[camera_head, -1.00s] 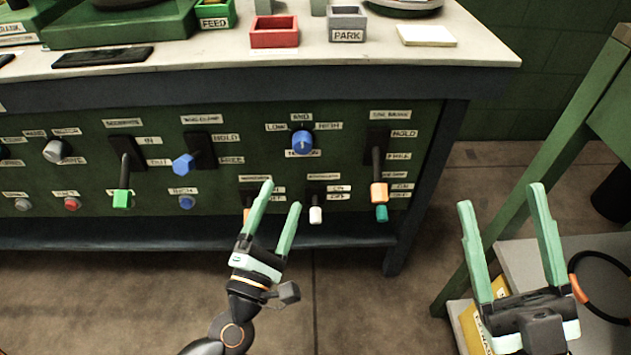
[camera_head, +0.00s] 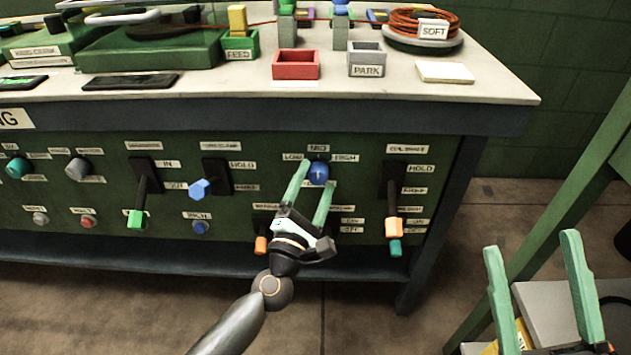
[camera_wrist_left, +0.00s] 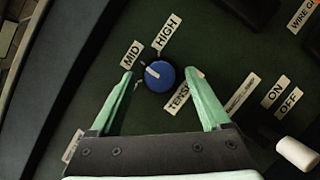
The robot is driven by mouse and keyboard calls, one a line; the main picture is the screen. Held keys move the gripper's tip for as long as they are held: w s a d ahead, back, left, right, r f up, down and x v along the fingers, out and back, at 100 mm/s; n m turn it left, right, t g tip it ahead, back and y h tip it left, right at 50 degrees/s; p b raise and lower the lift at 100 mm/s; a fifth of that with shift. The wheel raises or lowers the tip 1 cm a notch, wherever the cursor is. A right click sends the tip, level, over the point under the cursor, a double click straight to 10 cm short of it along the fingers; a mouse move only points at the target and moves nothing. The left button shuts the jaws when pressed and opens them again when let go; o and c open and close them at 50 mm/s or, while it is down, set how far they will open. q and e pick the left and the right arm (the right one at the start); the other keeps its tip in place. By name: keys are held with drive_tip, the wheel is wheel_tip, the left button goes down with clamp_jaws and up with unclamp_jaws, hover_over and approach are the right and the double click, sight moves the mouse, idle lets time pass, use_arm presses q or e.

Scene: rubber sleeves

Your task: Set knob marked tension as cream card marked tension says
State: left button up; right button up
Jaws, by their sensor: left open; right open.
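The blue tension knob (camera_head: 318,172) is on the green front panel, with LOW, MID and HIGH labels around it. In the left wrist view the knob (camera_wrist_left: 160,78) has a white mark towards the MID label (camera_wrist_left: 131,54). The TENSION label (camera_wrist_left: 180,96) is partly covered by a finger. My left gripper (camera_head: 314,176) is open, its fingertips apart on either side of the knob as seen. My right gripper (camera_head: 531,242) is open and empty at lower right. A pale card or pad (camera_head: 445,72) lies on the bench; I read no writing on it, nor any card marked tension.
A lever with an orange end (camera_head: 393,226) stands right of the knob, and a blue-ended lever (camera_head: 199,189) stands left. A white-ended switch (camera_wrist_left: 298,153) is near the left gripper. The bench (camera_head: 500,92) overhangs the panel. A green frame (camera_head: 560,225) stands at right.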

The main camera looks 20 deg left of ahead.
use_arm(q)
drive_tip(key=shift+w, duration=0.2)
drive_tip(key=shift+r, duration=0.1)
clamp_jaws()
idle(0.5)
